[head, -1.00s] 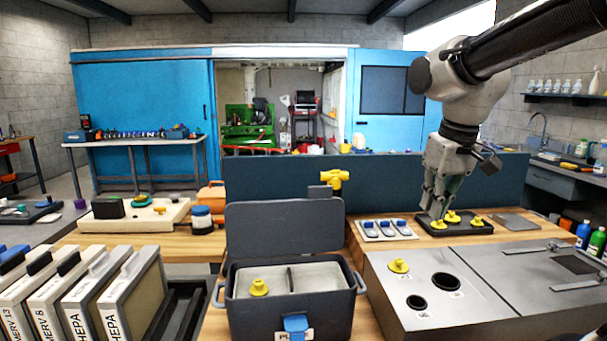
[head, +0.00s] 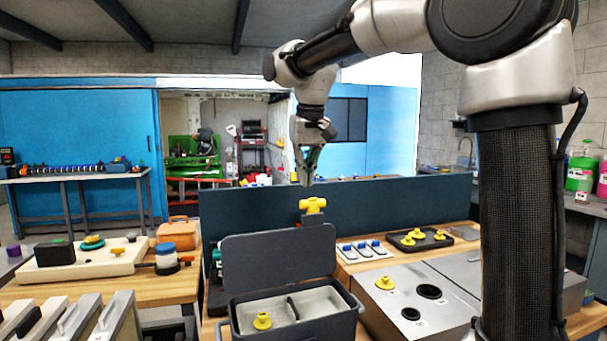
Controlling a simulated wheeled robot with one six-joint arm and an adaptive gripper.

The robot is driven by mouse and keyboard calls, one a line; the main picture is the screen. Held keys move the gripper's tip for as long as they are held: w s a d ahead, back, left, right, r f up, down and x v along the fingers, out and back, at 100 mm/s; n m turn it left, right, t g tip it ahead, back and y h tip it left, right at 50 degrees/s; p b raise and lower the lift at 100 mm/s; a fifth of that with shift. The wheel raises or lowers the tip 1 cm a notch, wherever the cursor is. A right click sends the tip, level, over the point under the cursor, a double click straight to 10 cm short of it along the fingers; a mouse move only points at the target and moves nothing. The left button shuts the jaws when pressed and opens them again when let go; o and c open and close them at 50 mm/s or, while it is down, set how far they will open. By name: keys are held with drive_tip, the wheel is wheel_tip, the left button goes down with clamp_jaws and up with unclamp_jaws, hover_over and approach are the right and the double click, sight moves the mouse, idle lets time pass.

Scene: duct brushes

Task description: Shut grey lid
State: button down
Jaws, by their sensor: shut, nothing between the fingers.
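The grey lid (head: 279,256) stands open, upright at the back of a dark grey box (head: 300,328). The box has a pale two-part inside, with a yellow knobbed piece (head: 262,321) in its left compartment. My gripper (head: 306,180) is shut and empty. It hangs pointing down, higher in the picture than the lid and a little to its right, apart from it. In the picture it is just above a yellow T-shaped piece (head: 313,206) behind the lid; I cannot tell the distance between them.
A grey metal unit (head: 455,310) with two dark holes and a yellow knob (head: 386,283) stands right of the box. Behind it are a black tray (head: 420,239) with yellow pieces and a pale tray (head: 364,251). A dark blue partition (head: 400,200) runs behind the bench.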

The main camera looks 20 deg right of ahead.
wheel_tip(320, 180, down, 6)
drive_tip(key=s, duration=0.2)
drive_tip(key=shift+s, duration=0.25)
drive_tip(key=shift+d+f, duration=0.1)
drive_tip(key=shift+d, duration=0.05)
